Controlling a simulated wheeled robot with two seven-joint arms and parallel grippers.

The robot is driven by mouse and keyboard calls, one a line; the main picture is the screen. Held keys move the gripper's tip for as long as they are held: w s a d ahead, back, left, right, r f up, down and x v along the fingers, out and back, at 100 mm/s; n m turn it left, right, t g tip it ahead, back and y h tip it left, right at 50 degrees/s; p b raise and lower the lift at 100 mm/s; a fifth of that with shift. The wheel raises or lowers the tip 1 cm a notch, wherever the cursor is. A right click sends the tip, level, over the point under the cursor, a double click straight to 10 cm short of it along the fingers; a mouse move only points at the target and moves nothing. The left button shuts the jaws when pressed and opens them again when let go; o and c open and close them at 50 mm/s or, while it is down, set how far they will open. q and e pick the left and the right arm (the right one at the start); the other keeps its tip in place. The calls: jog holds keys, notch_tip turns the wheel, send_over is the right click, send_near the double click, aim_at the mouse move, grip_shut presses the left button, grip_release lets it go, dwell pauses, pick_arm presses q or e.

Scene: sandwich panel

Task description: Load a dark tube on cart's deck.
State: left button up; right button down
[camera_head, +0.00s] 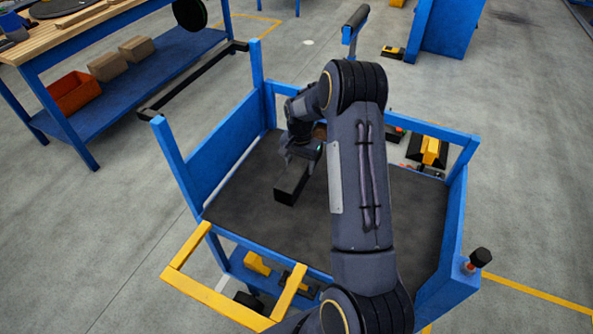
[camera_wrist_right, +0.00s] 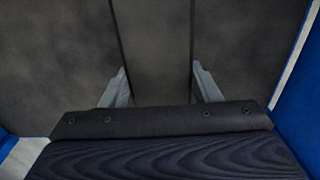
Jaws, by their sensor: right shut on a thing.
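The cart has blue rails and a dark deck (camera_head: 255,210). My right arm reaches over the cart, and its gripper (camera_head: 302,155) points down inside the rails. It is shut on a dark square tube (camera_head: 292,186), whose near end shows in front of the gripper. In the right wrist view the dark tube (camera_wrist_right: 154,45) runs between the two grey fingers. The tube lies low over the deck; I cannot tell whether it touches it. My arm hides part of the deck. My left gripper is not in view.
A yellow handle frame (camera_head: 190,287) juts from the cart's near side. A workbench (camera_head: 100,27) with an orange bin (camera_head: 73,92) on its lower shelf stands at upper left. A yellow and black item (camera_head: 430,151) shows at the cart's far side. The deck left of the tube is clear.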

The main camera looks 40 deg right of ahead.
jog(key=shift+w+f, duration=0.85)
jog(key=shift+f, duration=0.05)
jog(key=shift+w+f, duration=0.1)
jog(key=shift+f, duration=1.5)
jog(key=c, duration=0.9)
grip_release()
jog(key=shift+f, duration=0.25)
jog(key=o, duration=0.4)
jog(key=shift+r, duration=0.1)
